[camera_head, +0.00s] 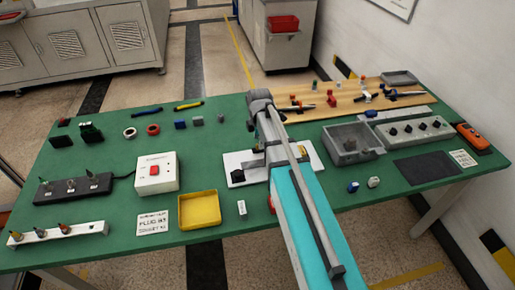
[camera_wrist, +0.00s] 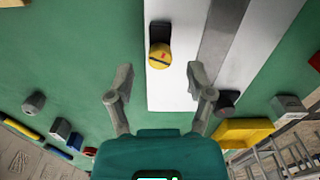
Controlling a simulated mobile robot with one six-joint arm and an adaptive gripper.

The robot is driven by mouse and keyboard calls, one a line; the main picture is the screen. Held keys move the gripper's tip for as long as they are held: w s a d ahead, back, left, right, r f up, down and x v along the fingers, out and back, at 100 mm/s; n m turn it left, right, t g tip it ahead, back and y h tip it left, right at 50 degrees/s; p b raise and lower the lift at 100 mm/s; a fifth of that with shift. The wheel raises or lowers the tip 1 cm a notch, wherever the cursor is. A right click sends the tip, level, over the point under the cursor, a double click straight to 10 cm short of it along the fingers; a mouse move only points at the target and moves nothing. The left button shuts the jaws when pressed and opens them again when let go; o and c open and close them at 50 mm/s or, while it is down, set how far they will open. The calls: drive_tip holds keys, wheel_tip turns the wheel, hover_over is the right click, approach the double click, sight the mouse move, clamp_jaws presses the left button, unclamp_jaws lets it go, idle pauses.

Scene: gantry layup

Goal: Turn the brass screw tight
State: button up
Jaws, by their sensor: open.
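The brass screw (camera_wrist: 159,57) shows in the wrist view as a round yellow head with a dark slot and a red mark. It sits on a dark holder at the left edge of a white plate (camera_wrist: 180,90). My gripper (camera_wrist: 160,73) is open and empty, its two fingers spread to either side below the screw head in the picture. No contact with the screw shows. In the head view the white plate (camera_head: 313,157) is partly hidden under my arm, and my fingers cannot be made out there.
A grey metal bar (camera_wrist: 215,45) runs along the plate, with a dark knob (camera_wrist: 227,101) near my right finger. A yellow tray (camera_head: 198,209), a white switch box (camera_head: 156,174) and a grey bin (camera_head: 352,144) stand around on the green table (camera_head: 110,150).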

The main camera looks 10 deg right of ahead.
drive_tip(key=shift+f+b, duration=0.7)
drive_tip(key=shift+f, duration=0.3)
clamp_jaws()
